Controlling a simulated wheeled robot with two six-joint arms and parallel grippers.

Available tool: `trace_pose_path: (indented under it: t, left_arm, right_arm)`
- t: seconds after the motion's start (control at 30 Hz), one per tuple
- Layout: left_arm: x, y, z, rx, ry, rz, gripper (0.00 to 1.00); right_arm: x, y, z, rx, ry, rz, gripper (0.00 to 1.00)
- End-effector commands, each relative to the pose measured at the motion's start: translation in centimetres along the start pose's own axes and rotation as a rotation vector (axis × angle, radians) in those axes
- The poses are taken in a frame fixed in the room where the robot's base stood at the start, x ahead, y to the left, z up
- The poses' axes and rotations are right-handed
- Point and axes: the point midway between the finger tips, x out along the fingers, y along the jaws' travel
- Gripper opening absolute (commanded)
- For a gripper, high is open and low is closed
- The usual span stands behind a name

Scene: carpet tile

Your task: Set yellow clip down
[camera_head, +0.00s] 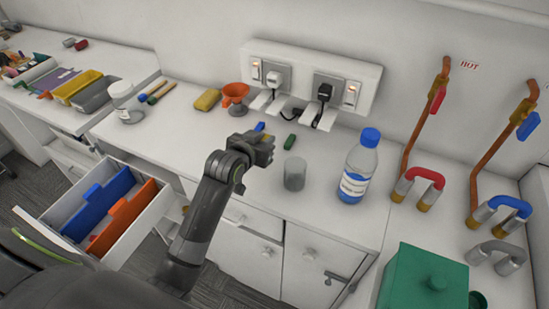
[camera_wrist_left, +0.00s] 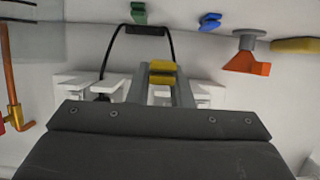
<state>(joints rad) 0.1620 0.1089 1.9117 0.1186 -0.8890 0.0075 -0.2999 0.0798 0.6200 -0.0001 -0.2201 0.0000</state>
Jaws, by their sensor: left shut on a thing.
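My left gripper (camera_head: 265,148) is over the white counter (camera_head: 220,151), near the outlets at the back. In the left wrist view my left gripper (camera_wrist_left: 161,88) is shut on the yellow clip (camera_wrist_left: 162,70), held at the fingertips. In the head view the clip is hidden by the gripper. I cannot tell whether it touches the counter. A blue clip (camera_head: 259,127) lies just behind the gripper, and a green clip (camera_head: 290,142) lies to its right. Both also show in the wrist view, green (camera_wrist_left: 138,13) and blue (camera_wrist_left: 209,21). My right gripper is not in view.
A clear cup (camera_head: 294,175) and a bottle (camera_head: 359,168) stand to the right. An orange funnel (camera_head: 235,92) and yellow sponge (camera_head: 207,99) are behind left. A drawer (camera_head: 138,226) is open at left.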

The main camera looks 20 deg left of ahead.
Motion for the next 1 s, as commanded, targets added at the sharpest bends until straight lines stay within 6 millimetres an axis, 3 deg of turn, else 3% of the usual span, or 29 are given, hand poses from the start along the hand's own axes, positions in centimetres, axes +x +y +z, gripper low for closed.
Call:
trace_pose_path:
  t: [0.1, 0.5, 0.93, 0.97, 1.0]
  left_arm:
    - [0.8, 0.0, 2.0, 0.000, -0.004, 0.000, 0.00]
    - [2.5, 0.0, 6.2, 0.000, -0.001, 0.001, 0.00]
    - [2.8, 0.0, 6.9, 0.001, 0.001, 0.001, 0.00]
    - [2.8, 0.0, 6.8, 0.001, 0.002, 0.001, 0.23]
    - [2.7, 0.0, 6.8, 0.001, 0.001, 0.001, 0.28]
  right_arm:
    - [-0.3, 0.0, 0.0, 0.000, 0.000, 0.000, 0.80]
    - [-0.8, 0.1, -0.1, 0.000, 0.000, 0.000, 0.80]
    - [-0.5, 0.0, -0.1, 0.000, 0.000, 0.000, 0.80]
    - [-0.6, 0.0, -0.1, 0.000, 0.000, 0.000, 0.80]
    - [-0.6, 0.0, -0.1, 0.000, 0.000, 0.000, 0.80]
